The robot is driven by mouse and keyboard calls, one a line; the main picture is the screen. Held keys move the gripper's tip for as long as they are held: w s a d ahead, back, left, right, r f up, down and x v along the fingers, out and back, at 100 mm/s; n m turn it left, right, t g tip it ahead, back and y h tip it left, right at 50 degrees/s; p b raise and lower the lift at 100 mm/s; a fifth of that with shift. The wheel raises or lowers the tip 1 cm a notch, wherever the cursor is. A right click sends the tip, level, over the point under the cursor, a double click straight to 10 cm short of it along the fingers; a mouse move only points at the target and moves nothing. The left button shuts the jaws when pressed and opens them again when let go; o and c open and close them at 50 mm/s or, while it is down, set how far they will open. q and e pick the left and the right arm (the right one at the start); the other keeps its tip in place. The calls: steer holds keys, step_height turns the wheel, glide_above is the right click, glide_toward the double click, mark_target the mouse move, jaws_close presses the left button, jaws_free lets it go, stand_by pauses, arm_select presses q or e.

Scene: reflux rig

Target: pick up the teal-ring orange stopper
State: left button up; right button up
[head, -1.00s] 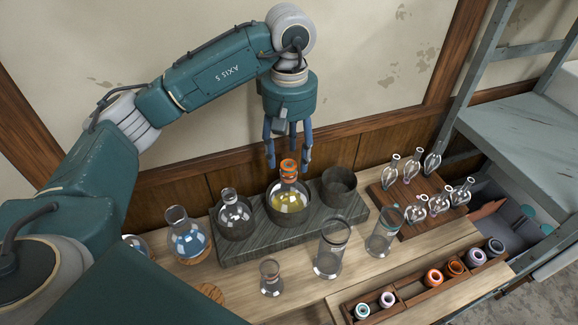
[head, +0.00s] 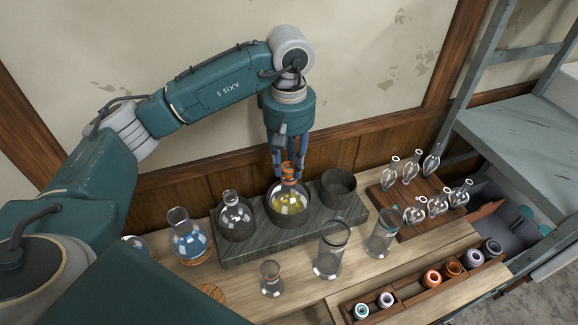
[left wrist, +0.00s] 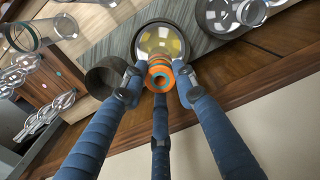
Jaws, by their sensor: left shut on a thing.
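The teal-ring orange stopper (head: 288,174) sits upright at the neck of the round flask with yellow liquid (head: 288,200). In the left wrist view the stopper (left wrist: 158,79) shows orange with teal rings, above the flask's yellow liquid (left wrist: 160,42). My left gripper (head: 289,165) has come down from above, and its blue fingers are closed around the stopper; they show in the left wrist view too (left wrist: 160,76). The fingers partly hide the stopper's upper part in the head view. My right gripper is not in view.
The flask stands in a dark holder on a grey slab (head: 235,258), between a clear flask (head: 234,215) and an empty dark cup (head: 338,186). Glass cylinders (head: 331,250) stand in front. A wooden rack (head: 410,297) holds several other stoppers. The wall is close behind.

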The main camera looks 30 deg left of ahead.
arm_select(q)
step_height(320, 180, up, 20)
stand_by(0.5)
